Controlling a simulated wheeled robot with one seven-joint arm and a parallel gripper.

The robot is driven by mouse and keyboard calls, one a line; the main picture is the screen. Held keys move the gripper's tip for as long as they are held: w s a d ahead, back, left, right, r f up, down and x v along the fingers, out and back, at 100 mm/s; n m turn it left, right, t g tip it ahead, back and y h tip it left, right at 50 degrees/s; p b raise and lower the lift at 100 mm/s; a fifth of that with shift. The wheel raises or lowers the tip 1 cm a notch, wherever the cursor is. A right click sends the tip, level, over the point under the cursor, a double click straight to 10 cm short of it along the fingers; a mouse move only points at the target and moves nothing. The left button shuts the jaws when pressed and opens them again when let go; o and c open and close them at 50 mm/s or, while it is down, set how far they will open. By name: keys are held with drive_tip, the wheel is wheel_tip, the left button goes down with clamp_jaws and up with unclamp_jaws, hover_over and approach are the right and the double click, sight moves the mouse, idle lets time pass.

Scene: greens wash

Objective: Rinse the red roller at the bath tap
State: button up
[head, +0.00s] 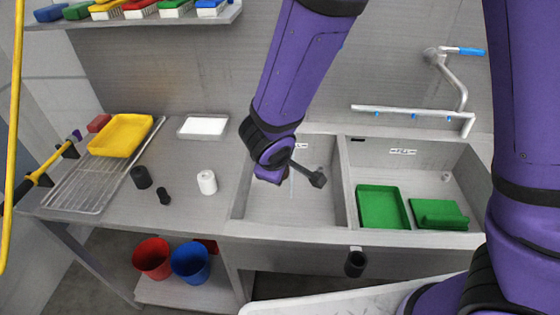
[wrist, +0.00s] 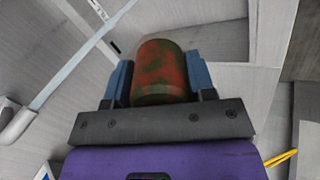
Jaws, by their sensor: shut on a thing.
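The red roller (wrist: 160,72) shows in the wrist view, its red surface smeared with dark green. My gripper (wrist: 160,86) is shut on it, with a blue finger on each side. In the head view my gripper (head: 268,177) hangs over the left sink basin (head: 312,205), and the roller cannot be made out there. The tap (head: 452,76), with a blue lever (head: 471,51), stands behind the right basin (head: 456,172), right of and apart from my gripper. I cannot tell whether water runs.
A pipe with blue nozzles (head: 410,112) crosses behind the right basin, which holds a green tray (head: 383,207) and another green piece (head: 439,214). Left on the counter are a yellow tray (head: 122,134), a wire rack (head: 92,190), a white tray (head: 203,126) and small cylinders.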

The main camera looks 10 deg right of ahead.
drive_tip(key=w+d+f, duration=0.1)
drive_tip(key=w+d, duration=0.1)
drive_tip(key=w, duration=0.4)
drive_tip(key=w+d+f, duration=0.1)
drive_tip(key=w+d, duration=0.1)
drive_tip(key=w, duration=0.5)
drive_tip(key=shift+w+f, duration=0.15)
drive_tip(key=shift+f, duration=0.25)
idle(0.3)
drive_tip(key=shift+d, duration=0.1)
idle(0.3)
drive_tip(key=shift+d, duration=0.15)
drive_tip(key=shift+s+d, duration=0.2)
drive_tip(key=shift+d, duration=0.25)
drive_tip(key=shift+a, duration=0.15)
drive_tip(key=shift+w+a, duration=0.2)
drive_tip(key=shift+a, duration=0.25)
drive_tip(key=shift+s+d, duration=0.1)
drive_tip(key=shift+d, duration=0.15)
drive_tip(key=shift+s+d, duration=0.1)
drive_tip(key=shift+d, duration=0.2)
drive_tip(key=shift+a, duration=0.15)
idle(0.4)
